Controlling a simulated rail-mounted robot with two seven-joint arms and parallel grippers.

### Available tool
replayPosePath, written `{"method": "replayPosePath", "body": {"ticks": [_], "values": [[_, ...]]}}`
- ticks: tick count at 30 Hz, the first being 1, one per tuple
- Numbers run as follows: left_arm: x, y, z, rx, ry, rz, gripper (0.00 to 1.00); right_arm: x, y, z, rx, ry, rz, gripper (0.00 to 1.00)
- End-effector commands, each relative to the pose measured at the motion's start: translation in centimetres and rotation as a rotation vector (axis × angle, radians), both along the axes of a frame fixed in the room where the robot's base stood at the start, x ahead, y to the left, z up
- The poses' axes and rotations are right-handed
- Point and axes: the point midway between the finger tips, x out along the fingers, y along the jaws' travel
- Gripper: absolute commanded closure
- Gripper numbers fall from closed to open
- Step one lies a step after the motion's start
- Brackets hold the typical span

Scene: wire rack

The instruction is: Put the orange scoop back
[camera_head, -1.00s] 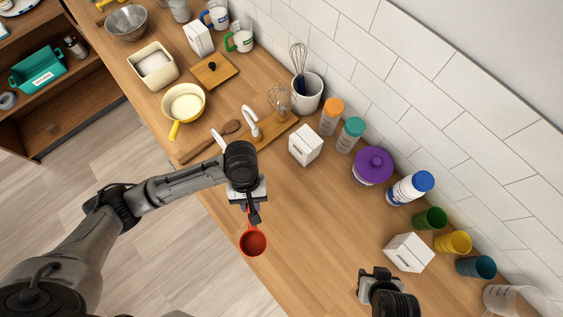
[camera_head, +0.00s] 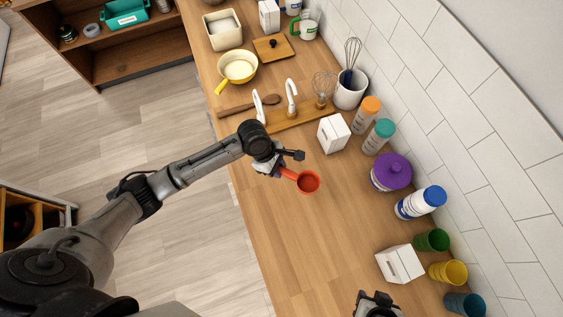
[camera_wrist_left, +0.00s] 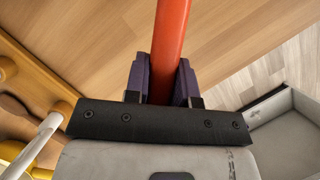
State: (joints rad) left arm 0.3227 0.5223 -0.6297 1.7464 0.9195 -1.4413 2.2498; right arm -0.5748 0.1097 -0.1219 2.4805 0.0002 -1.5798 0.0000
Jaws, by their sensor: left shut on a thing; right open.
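The orange scoop (camera_head: 308,182) is held by its handle above the counter, its round cup pointing right and open toward the head camera. My left gripper (camera_head: 280,171) is shut on the handle. In the left wrist view the orange handle (camera_wrist_left: 171,40) runs up between the two dark fingers (camera_wrist_left: 163,85). My right gripper (camera_head: 377,301) is open and empty at the bottom edge, partly cut off.
White boxes (camera_head: 333,133) (camera_head: 399,264), a purple-lidded tub (camera_head: 391,172), bottles (camera_head: 420,202) and coloured cups (camera_head: 432,240) line the wall side. The counter's near middle is clear.

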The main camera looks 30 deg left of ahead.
Motion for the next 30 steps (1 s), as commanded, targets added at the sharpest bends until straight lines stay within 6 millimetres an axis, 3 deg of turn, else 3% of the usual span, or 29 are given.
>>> {"method": "replayPosePath", "body": {"ticks": [15,25,30], "values": [[5.2,7.9,-5.7,0.003,0.0,0.016,1.0,-0.3,-0.5,-0.8,-0.018,0.006,0.009,0.57],[6.2,9.4,-7.0,0.001,0.0,0.014,1.0,-0.3,-0.5,-1.0,-0.015,0.007,0.007,0.57],[6.1,9.3,-9.2,0.001,0.002,0.013,1.0,-0.3,-0.3,-1.1,-0.01,0.007,0.003,0.57]]}}
